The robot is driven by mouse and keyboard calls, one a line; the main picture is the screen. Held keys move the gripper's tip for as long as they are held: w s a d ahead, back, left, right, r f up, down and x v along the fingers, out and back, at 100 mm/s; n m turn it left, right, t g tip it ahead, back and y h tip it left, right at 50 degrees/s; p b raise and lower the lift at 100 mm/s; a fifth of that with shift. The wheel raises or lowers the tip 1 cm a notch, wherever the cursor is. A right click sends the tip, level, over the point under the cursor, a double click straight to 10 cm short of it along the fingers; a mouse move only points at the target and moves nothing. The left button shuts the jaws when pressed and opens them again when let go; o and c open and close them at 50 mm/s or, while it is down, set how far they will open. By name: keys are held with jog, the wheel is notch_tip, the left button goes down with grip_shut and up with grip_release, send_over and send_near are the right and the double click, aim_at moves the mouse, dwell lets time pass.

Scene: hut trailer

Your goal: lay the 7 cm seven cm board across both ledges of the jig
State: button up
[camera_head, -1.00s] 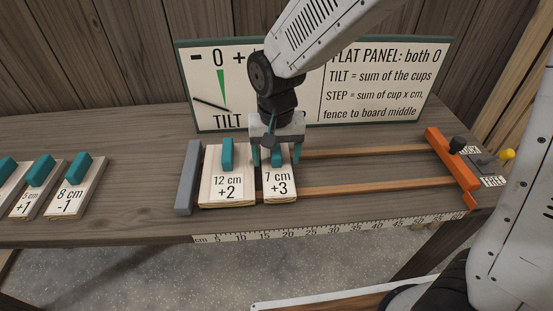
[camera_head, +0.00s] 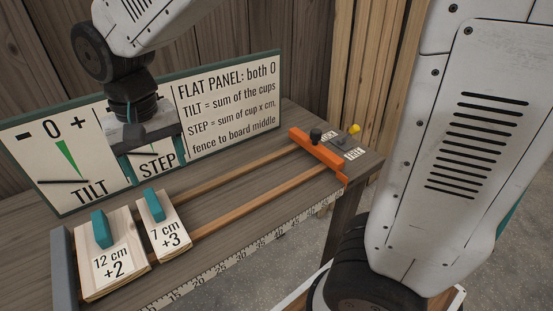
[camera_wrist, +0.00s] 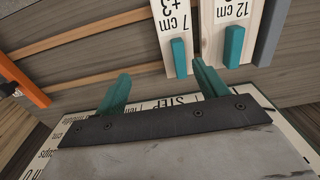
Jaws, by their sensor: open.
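The 7 cm board (camera_head: 166,237), marked +3, lies across both wooden ledges (camera_head: 240,217) of the jig. A teal handle stands on it. It lies right of the 12 cm board (camera_head: 115,262), marked +2, close beside it; the head view does not show clearly whether they touch. My gripper (camera_head: 153,172) is open and empty, raised behind the boards in front of the sign. In the wrist view the open teal fingers (camera_wrist: 162,85) point toward the 7 cm board (camera_wrist: 173,20) and its handle, apart from them. The 12 cm board (camera_wrist: 238,20) also shows there.
A grey fence (camera_head: 63,270) stands at the jig's left end and an orange end piece (camera_head: 318,154) at the right, with black and yellow knobs beyond. A sign (camera_head: 225,105) stands behind. The ledges right of the 7 cm board are bare. A ruler runs along the front.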

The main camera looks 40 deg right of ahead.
jog(key=s+d+r+t, duration=0.1)
jog(key=s+d+r, duration=0.2)
jog(key=s+d, duration=1.4)
jog(key=shift+s+d, duration=0.2)
jog(key=shift+s, duration=0.35)
jog(key=shift+d, duration=0.1)
